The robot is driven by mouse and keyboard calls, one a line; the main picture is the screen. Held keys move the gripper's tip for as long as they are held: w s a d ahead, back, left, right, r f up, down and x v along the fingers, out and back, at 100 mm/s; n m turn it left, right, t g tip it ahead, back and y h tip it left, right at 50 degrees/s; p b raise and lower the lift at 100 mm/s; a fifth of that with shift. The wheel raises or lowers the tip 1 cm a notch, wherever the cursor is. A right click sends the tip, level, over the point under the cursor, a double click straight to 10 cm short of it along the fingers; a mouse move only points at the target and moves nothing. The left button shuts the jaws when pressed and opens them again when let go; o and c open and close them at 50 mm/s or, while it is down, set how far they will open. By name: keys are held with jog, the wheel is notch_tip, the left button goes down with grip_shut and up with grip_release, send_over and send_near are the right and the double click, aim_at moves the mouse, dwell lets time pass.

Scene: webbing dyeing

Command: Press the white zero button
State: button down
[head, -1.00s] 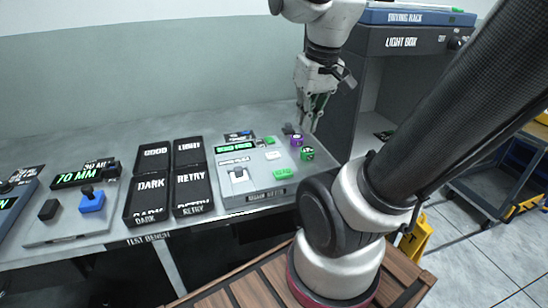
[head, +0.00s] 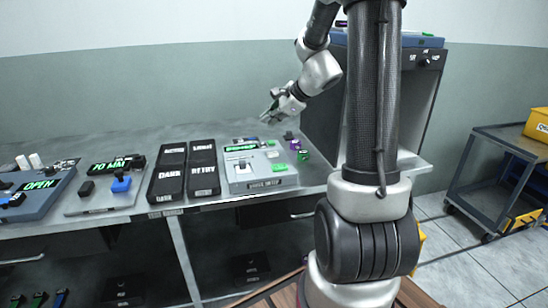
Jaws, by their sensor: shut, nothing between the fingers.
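A grey device (head: 238,186) stands on the bench with a lit green display (head: 240,147) and a lever at its front left. A small white button (head: 273,155) is on its right part, between a small green button (head: 271,142) behind and a larger green button (head: 279,167) in front. Any mark on the white button is too small to read. My gripper (head: 267,117) is shut and empty. It appears in the air behind and above the device, fingers pointing left and down, apart from the white button.
Purple (head: 295,144) and green (head: 303,155) spools stand right of the device, near a dark cabinet (head: 319,115). A cart (head: 500,165) stands at far right.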

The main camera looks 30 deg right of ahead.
aim_at(271, 154)
jog(key=shift+s+f, duration=0.1)
dwell(0.3)
jog(key=shift+f, duration=4.3)
jog(key=shift+f, duration=0.1)
jog(key=shift+f, duration=0.3)
jog(key=shift+f, duration=0.45)
jog(key=shift+a+r, duration=0.1)
jog(key=shift+r, duration=0.8)
jog(key=shift+r, duration=2.5)
